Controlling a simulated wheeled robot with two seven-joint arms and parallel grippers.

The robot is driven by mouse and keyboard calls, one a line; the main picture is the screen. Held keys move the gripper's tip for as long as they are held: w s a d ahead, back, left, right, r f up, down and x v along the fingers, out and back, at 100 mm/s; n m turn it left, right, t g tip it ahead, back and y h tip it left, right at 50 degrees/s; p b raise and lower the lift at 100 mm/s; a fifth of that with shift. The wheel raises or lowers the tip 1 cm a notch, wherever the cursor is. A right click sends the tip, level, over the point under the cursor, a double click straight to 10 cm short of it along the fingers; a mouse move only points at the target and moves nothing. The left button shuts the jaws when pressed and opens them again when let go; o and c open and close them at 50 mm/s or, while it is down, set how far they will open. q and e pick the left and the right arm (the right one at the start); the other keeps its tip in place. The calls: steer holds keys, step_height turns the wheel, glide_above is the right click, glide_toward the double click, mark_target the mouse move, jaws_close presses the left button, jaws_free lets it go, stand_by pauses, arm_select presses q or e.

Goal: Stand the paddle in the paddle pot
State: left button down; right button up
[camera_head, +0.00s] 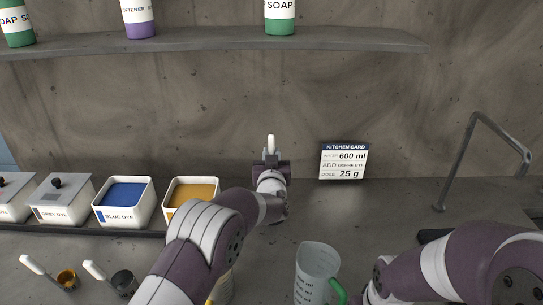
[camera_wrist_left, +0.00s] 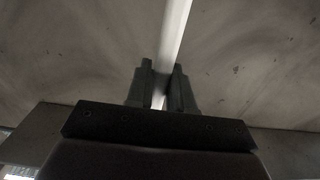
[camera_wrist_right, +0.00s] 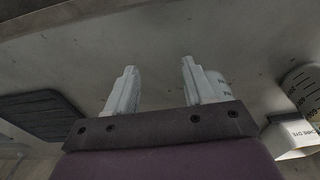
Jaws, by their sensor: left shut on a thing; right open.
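A white, stick-like paddle (camera_wrist_left: 174,32) is between the fingers of my left gripper (camera_wrist_left: 163,68), which is shut on it. In the head view the left gripper (camera_head: 270,161) is over the back of the counter, and the paddle's pale tip (camera_head: 271,141) points up from it. The paddle's lower end is hidden. My right gripper (camera_wrist_right: 158,65) is open and empty in the right wrist view. Just beyond its right finger stands a white, partly hidden container (camera_wrist_right: 217,84) with cut-off lettering beginning "PA", probably the paddle pot. I cannot clearly make it out in the head view.
A jug with a green handle (camera_head: 316,265) stands at front centre. Blue dye (camera_head: 124,217) and ochre dye (camera_head: 178,213) boxes stand left of my left arm. Two small cups with white-handled scoops are front left. A kitchen card (camera_head: 344,161) and a tap (camera_head: 462,150) are right.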

arm_select(q)
steer(key=shift+f, duration=0.1)
steer(key=c, duration=0.9)
jaws_free()
